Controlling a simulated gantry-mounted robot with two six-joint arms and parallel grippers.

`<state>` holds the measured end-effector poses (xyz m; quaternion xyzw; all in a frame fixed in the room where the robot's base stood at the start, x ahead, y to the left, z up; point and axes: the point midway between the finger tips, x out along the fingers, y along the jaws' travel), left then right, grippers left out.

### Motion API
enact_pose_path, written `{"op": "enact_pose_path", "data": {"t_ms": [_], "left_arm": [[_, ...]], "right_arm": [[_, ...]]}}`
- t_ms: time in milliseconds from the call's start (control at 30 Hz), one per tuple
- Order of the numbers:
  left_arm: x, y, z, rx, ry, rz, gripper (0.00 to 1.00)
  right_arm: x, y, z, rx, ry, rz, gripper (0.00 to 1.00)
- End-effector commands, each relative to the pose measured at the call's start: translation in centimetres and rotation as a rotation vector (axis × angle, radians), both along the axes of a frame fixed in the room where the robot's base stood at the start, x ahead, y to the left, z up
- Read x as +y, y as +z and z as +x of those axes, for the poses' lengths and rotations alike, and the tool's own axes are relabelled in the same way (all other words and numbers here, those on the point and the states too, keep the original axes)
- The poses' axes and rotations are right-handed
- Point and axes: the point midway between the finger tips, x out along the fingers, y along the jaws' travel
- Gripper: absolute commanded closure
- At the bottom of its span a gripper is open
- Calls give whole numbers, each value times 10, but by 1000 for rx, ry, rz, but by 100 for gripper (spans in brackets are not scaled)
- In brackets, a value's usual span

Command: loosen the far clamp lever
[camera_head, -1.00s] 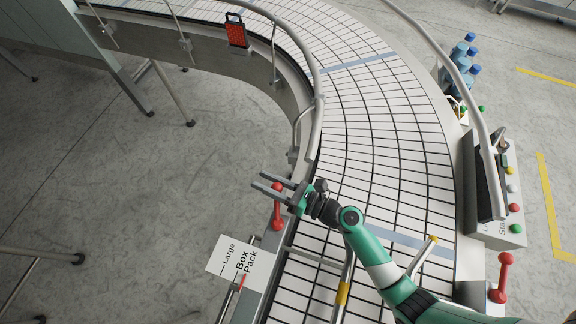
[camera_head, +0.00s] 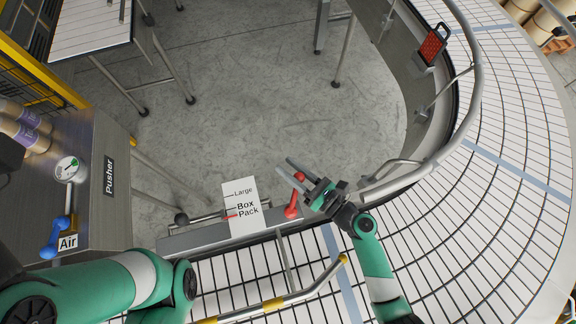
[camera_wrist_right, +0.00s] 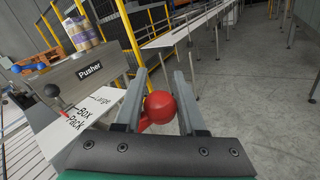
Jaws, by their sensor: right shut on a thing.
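The red clamp lever (camera_head: 291,210) stands on the rail beside the white scale plate (camera_head: 243,216), its ball knob up. My right gripper (camera_head: 284,166) is at this lever. In the right wrist view the red ball (camera_wrist_right: 160,107) sits between the two grey fingers of the gripper (camera_wrist_right: 160,75), which are shut on it. The lever's lower part is mostly hidden by the ball and gripper there. My left arm enters at the lower left of the head view; its gripper is out of view.
The curved conveyor (camera_head: 500,150) and its guard rail (camera_head: 470,90) lie to the right. A steel pusher cabinet (camera_head: 105,200) with a blue air lever (camera_head: 56,238) is at left. A black knob (camera_head: 181,219) is beside the plate. A yellow-banded bar (camera_head: 273,304) crosses in front.

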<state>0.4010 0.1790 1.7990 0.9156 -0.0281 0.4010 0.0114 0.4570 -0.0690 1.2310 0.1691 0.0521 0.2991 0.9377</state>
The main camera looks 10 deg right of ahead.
Motion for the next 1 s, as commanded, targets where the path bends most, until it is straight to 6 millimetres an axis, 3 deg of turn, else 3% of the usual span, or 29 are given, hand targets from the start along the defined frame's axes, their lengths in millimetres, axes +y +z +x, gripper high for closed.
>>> {"op": "enact_pose_path", "data": {"t_ms": [33,467,500,633,867,1000], "left_arm": [[0,-1,0,0,0,0,50],[0,-1,0,0,0,0,50],[0,-1,0,0,0,0,50],[0,-1,0,0,0,0,50],[0,0,0,0,0,0,50],[0,7,0,0,0,0,50]], "right_arm": [[-2,-8,-1,12,-7,-11,100],[-3,-8,-1,11,-7,-11,100],[-3,-8,-1,11,-7,-11,55],[-2,-8,-1,13,-4,-9,32],[-2,-5,-1,8,-2,-5,32],[-2,7,-1,6,-1,-5,32]]}}
